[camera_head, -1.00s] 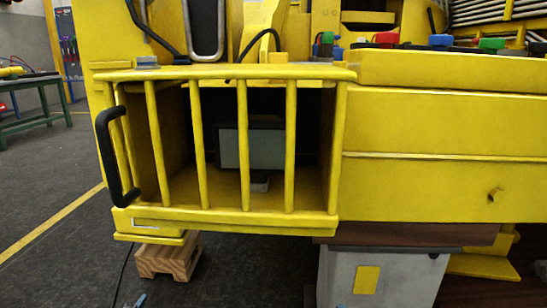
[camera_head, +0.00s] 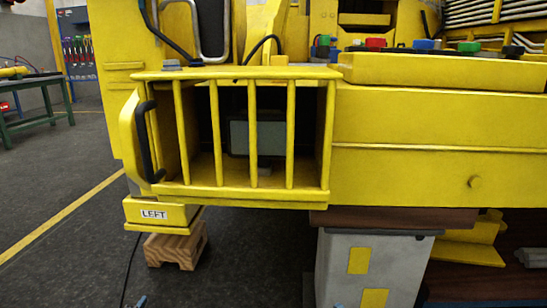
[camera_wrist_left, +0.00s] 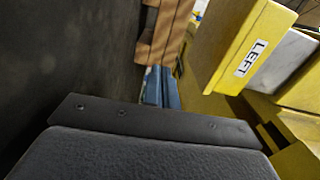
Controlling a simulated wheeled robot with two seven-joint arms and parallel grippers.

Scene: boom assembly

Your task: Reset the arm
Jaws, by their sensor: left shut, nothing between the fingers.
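My left gripper (camera_head: 141,301) barely shows at the bottom edge of the head view, as a small grey-blue tip. In the left wrist view its blue-grey fingers (camera_wrist_left: 161,88) are together, with nothing between them. They are over the dark floor, beside the yellow block with the LEFT label (camera_wrist_left: 252,58). This block (camera_head: 160,214) is at the lower left corner of the yellow machine (camera_head: 420,115) in the head view. My right gripper is in neither view.
A barred yellow cage (camera_head: 250,195) with a black handle (camera_head: 146,140) holds a dark-framed screen (camera_head: 265,137). A wooden block (camera_head: 176,248) stands on the floor below it. A grey cabinet (camera_head: 335,265) stands to the right. Open floor (camera_head: 60,265) lies at left, with a green bench (camera_head: 45,105) beyond.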

